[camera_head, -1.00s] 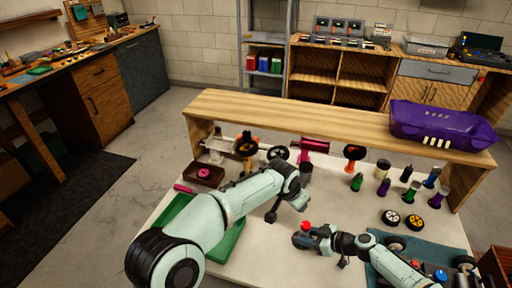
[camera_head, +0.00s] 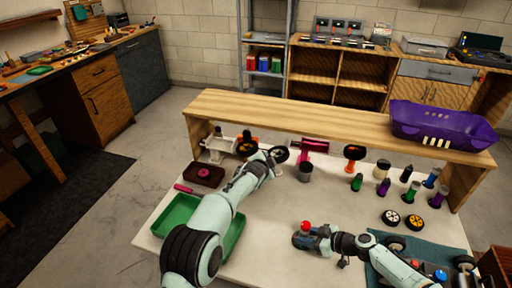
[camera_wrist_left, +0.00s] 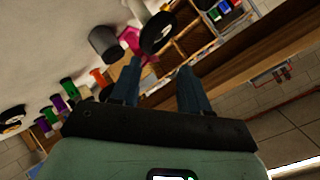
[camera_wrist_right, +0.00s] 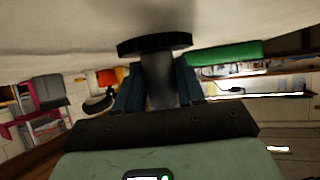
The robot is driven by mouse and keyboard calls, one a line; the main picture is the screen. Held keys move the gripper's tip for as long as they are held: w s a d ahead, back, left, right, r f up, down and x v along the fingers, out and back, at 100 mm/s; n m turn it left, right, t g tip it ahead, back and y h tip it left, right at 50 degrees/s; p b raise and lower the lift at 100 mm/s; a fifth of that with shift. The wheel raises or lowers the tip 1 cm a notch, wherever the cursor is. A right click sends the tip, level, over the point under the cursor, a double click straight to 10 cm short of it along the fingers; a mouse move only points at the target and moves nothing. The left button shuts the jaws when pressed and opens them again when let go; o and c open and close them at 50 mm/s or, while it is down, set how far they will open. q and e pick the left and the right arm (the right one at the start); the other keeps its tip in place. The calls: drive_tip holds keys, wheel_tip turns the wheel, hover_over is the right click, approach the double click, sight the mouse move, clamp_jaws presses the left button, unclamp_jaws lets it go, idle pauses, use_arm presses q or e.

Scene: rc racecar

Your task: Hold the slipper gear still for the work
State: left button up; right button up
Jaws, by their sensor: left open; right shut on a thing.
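A round black-rimmed disc with a pale centre (camera_head: 278,155), possibly the slipper gear, stands near the shelf; its face shows in the left wrist view (camera_wrist_left: 157,32). My left gripper (camera_head: 268,160) is just in front of it. In the left wrist view its two fingers (camera_wrist_left: 160,85) are apart with nothing between them, and the disc is beyond the tips. My right gripper (camera_head: 306,240) is low over the front of the table, shut on a red-topped piece (camera_head: 305,226). In the right wrist view this piece has a grey stem and a dark round base (camera_wrist_right: 155,44).
A grey cup (camera_head: 305,173) and a pink part (camera_head: 315,147) stand right of the disc. An orange-and-black part (camera_head: 247,145), a brown tray (camera_head: 197,176) and a green tray (camera_head: 183,214) are left. Several bottles and two wheels (camera_head: 391,217) are right. A wooden shelf (camera_head: 300,115) spans behind.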

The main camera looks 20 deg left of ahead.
use_arm(q)
drive_tip(key=w+a+r+m+t, duration=0.2)
drive_tip(key=w+a+m+t, duration=0.2)
drive_tip(key=m, duration=0.3)
drive_tip(key=shift+w+a+r+t+h, duration=0.15)
drive_tip(key=shift+w+a+t+h, duration=0.25)
drive_tip(key=shift+a, duration=0.4)
drive_tip(key=shift+w, duration=0.1)
